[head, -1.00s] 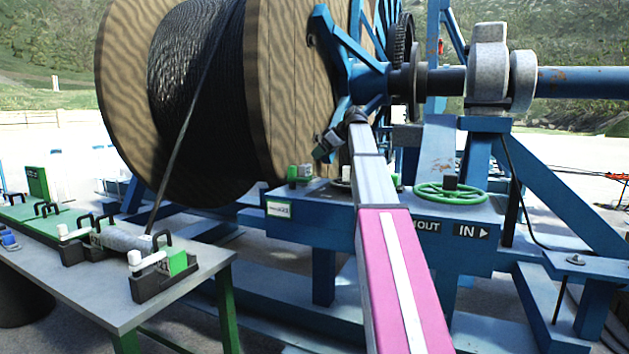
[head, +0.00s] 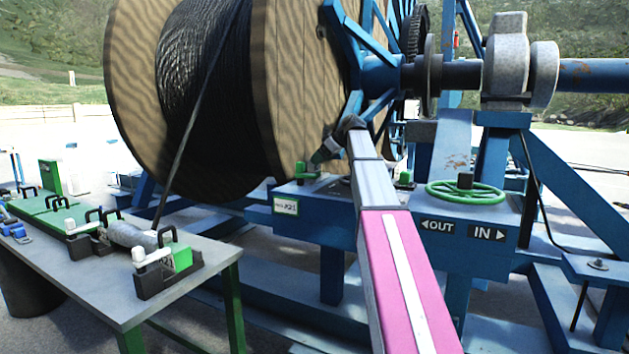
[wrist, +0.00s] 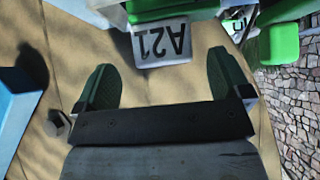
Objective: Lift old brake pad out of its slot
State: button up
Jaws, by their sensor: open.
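In the wrist view a grey block marked A21 (wrist: 161,42), its lettering upside down, sits ahead of my gripper (wrist: 162,82). It may be the old brake pad; I cannot tell for sure. My gripper's two dark green fingers are apart, with nothing between them, and the block lies just beyond the gap between their tips. In the head view my gripper (head: 319,156) points down and left, close above a green holder (head: 305,171) on the blue frame. The slot is not clearly visible.
The wooden cable reel (head: 300,100) stands close behind my gripper. A second green piece (head: 405,178) and a green handwheel (head: 466,191) are on the blue frame (head: 450,225). A grey bench (head: 120,290) with clamps is at left. A green block (wrist: 280,44) is right of A21.

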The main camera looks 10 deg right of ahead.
jog(key=x, duration=0.3)
jog(key=shift+w+a+f, duration=0.1)
jog(key=shift+w+a, duration=0.1)
jog(key=shift+a, duration=0.3)
jog(key=c, duration=1.5)
jog(key=shift+c, duration=0.5)
